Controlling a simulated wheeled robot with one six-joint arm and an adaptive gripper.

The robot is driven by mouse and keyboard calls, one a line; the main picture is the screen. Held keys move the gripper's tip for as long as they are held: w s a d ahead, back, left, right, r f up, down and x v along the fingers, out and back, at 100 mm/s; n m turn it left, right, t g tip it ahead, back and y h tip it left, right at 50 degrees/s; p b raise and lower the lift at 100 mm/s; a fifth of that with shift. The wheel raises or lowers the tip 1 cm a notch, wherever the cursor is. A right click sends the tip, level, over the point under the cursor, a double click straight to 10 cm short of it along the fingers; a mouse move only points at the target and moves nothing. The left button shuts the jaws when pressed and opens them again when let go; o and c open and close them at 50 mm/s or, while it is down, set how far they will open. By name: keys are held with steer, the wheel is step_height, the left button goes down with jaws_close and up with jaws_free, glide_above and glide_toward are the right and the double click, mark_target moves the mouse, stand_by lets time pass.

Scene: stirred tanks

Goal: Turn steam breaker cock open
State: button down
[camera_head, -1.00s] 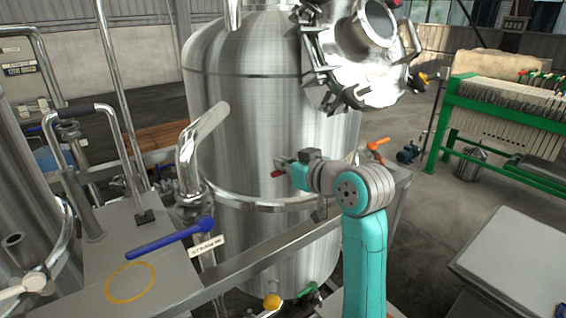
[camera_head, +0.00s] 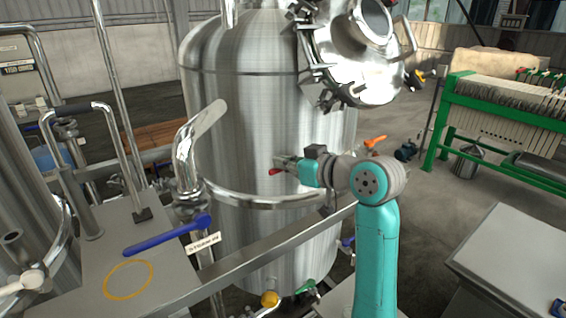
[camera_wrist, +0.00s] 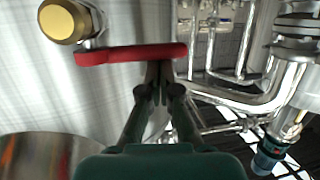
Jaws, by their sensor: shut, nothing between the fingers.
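A red lever handle (camera_wrist: 130,54) joins a brass-coloured valve end (camera_wrist: 66,21) in the wrist view, in front of the steel tank wall. The handle lies nearly level across the picture. Its red tip (camera_head: 273,171) also shows in the head view, at the tank's side. No label is visible on it, so I cannot tell its name. My gripper (camera_wrist: 158,78) is shut and empty, its fingertips at the lower edge of the handle near its right end. I cannot tell whether they touch it. In the head view, my gripper (camera_head: 283,165) is close beside the red tip.
A large steel tank (camera_head: 240,120) stands behind my gripper. A blue lever (camera_head: 165,237) with a small label is at left, above a grey rail (camera_head: 270,247). An orange handle (camera_head: 375,140) and a green-framed press (camera_head: 445,125) are at right. Floor shows between them.

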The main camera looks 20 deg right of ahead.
steer(key=shift+d, duration=0.1)
steer(key=s+d+n+g+y, duration=0.2)
steer(key=d+n+g+y, duration=0.1)
steer(key=d, duration=0.3)
steer(key=shift+s+d+n+g+y, duration=0.15)
steer(key=shift+d+n+g+y, duration=0.2)
steer(key=shift+n+y, duration=0.25)
stand_by(0.4)
steer(key=shift+d+f, duration=0.1)
steer(key=shift+d, duration=0.05)
stand_by(0.5)
steer(key=v, duration=1.2)
